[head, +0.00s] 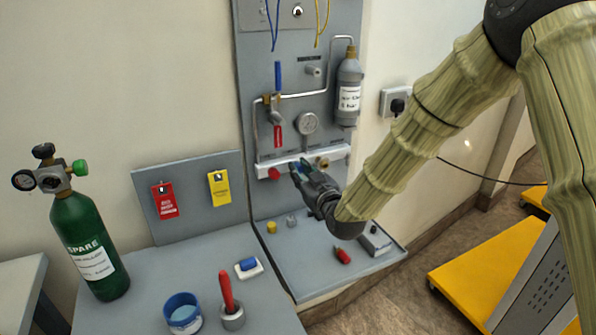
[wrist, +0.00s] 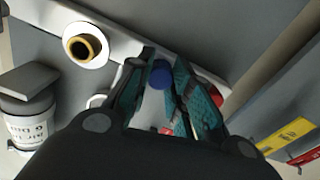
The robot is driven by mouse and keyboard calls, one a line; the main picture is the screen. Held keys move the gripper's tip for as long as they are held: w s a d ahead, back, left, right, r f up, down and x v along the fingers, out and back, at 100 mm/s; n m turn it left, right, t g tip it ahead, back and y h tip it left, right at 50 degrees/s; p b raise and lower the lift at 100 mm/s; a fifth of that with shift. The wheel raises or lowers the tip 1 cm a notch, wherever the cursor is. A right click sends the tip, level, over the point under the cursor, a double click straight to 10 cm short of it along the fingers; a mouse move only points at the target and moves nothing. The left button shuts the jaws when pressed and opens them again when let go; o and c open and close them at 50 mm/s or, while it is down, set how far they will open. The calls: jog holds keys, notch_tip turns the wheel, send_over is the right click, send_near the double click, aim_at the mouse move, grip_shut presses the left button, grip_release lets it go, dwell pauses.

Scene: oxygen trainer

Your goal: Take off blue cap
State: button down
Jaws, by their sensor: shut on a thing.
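The blue cap (wrist: 160,75) shows between the fingers of my gripper (wrist: 163,85) in the wrist view. My gripper is shut on it, at the white manifold bar on the panel. In the head view my gripper (head: 300,171) is at the middle of the white bar (head: 332,153), between a red cap and a brass port. The blue cap (head: 304,166) is mostly hidden by the fingers there. Whether it is still seated on its port or clear of it I cannot tell.
A red cap (head: 275,173) is left of my gripper, an open brass port (head: 322,162) right.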

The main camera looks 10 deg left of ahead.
dwell(0.4)
jog(key=shift+n, duration=0.8)
jog(key=c, duration=1.3)
grip_release()
jog(key=shift+s+d, duration=0.1)
jog(key=shift+v, duration=1.1)
jog(key=shift+m, duration=1.7)
